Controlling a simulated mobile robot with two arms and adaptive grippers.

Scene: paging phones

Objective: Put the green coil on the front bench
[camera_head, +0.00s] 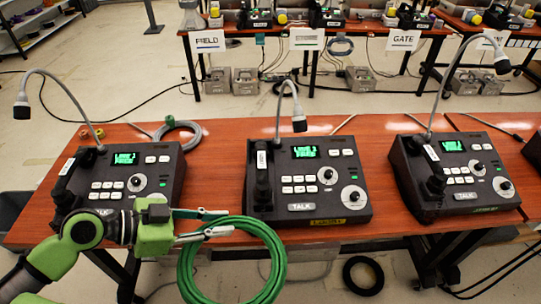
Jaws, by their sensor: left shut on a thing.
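My left gripper (218,224) reaches in from the lower left and is shut on the green coil (277,252) at the coil's upper left part. The coil hangs as a large loop at the near edge of the front bench (216,182), its upper part overlapping the bench in the picture and its lower part cut off by the picture's bottom. I cannot tell whether the coil touches the bench. My right gripper is not in view.
The front bench bears a left paging phone (122,178), a middle one (308,180) and a right one (457,172), with goosenecks. A grey coil (178,133) lies behind the left phone. A black coil (363,275) lies below. Bare wood shows between phones. A labelled back bench (262,32) stands beyond.

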